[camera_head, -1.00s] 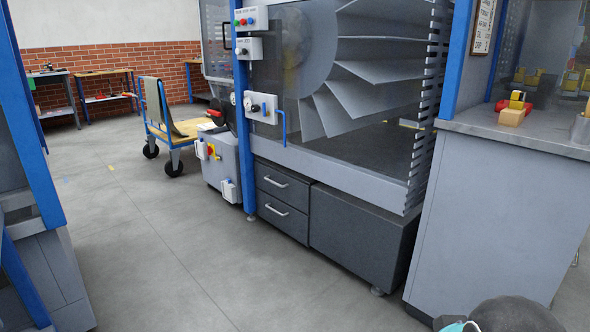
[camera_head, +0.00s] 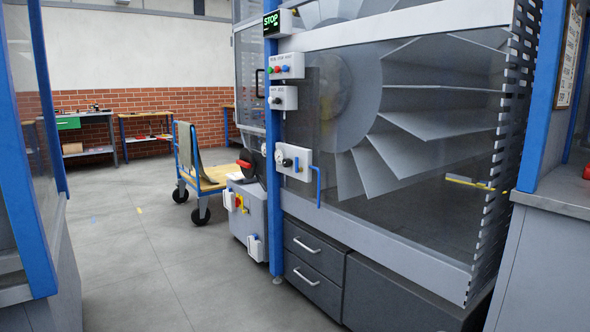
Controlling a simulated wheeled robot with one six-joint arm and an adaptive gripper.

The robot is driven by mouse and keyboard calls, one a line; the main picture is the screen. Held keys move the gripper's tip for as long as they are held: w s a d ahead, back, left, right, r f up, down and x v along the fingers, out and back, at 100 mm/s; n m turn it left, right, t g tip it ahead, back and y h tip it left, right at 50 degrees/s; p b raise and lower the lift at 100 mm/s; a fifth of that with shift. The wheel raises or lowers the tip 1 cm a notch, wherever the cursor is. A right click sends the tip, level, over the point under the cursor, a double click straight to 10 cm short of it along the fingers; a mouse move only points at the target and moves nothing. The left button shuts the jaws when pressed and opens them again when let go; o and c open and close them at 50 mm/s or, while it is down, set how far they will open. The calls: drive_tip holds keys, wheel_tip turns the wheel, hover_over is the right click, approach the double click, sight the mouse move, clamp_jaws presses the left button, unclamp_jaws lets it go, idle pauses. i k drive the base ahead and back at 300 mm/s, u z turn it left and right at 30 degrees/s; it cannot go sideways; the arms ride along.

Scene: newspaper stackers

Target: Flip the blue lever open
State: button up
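A blue lever (camera_head: 318,184), a thin bent rod, hangs down beside a white valve panel (camera_head: 296,162) on the front of the stacker machine (camera_head: 385,225). The panel sits on the right side of a blue post (camera_head: 270,150) and carries round dials or knobs. The lever's upper end bends toward the panel. My gripper is not in view, so its state does not show.
Grey drawers (camera_head: 313,265) stand under the machine, with a grey control box (camera_head: 247,212) to their left. A wheeled cart (camera_head: 190,165) stands behind. A grey counter (camera_head: 550,195) is at the right. The floor (camera_head: 165,270) ahead is open.

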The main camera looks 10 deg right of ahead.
sight(297, 170)
drive_tip(key=u, duration=0.3)
drive_tip(key=i, duration=2.1)
drive_tip(key=z, duration=0.5)
